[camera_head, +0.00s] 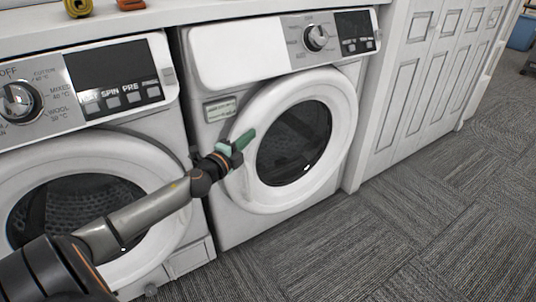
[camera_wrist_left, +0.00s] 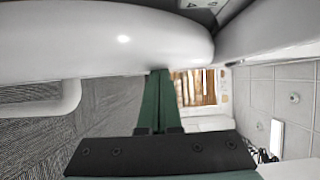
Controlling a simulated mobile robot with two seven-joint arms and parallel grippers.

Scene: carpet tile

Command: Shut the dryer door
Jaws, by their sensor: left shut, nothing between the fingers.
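The dryer door (camera_head: 341,122) is a thick white round ring with dark glass, on the right-hand white machine (camera_head: 238,55). It looks close to the machine's front; I cannot tell whether it is fully shut. My left gripper (camera_head: 240,143), with green fingers, is at the door's left rim. In the left wrist view the shut, empty green fingers (camera_wrist_left: 157,75) point at the white door rim (camera_wrist_left: 110,40), which crosses the top. The tips reach its lower edge; I cannot tell whether they touch. My right gripper is not in view.
A second front-loader (camera_head: 90,140), its panel marked SPIN, stands at the left, partly behind my left arm. A white panelled cabinet (camera_head: 425,60) stands to the right. The grey carpet (camera_head: 400,230) in front is clear. A small yellow item (camera_head: 78,7) sits on the countertop.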

